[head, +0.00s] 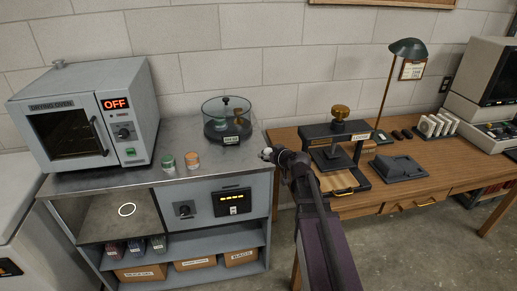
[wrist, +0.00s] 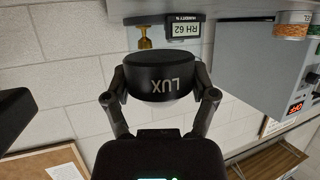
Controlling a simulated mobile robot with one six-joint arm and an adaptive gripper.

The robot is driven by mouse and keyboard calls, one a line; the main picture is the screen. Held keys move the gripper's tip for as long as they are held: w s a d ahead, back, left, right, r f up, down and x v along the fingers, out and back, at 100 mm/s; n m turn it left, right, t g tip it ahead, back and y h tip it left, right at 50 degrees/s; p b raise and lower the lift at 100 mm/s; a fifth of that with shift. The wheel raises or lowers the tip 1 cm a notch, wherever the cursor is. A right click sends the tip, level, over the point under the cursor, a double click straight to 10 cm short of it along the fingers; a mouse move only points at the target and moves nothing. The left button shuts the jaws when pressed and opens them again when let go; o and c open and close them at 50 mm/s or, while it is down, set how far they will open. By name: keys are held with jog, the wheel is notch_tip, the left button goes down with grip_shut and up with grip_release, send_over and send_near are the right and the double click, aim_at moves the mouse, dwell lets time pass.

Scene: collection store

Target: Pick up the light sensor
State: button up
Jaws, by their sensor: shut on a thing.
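The light sensor (wrist: 160,75) is a black round puck marked LUX, with a pale underside or dome at its lower edge in the wrist view. My gripper (wrist: 161,88) is shut on it, one finger on each side. In the head view my gripper (head: 275,154) is in the air near the front right corner of the steel-topped bench, and a small pale part of the sensor (head: 266,153) shows at its tip. The rest of the sensor is hidden or too small to make out there.
The drying oven (head: 70,122), reading OFF, a green jar (head: 167,163), an orange jar (head: 192,161) and a round glass vessel (head: 214,112) stand on the bench (head: 140,183). Right, a wooden desk (head: 440,172) carries a press (head: 322,132) and a lamp (head: 407,47).

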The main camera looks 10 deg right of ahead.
jog(key=s+d, duration=0.5)
jog(key=shift+s+d+r, duration=0.2)
jog(key=shift+d+r, duration=0.05)
jog(key=shift+r, duration=0.1)
dwell(0.4)
jog(key=shift+p, duration=0.3)
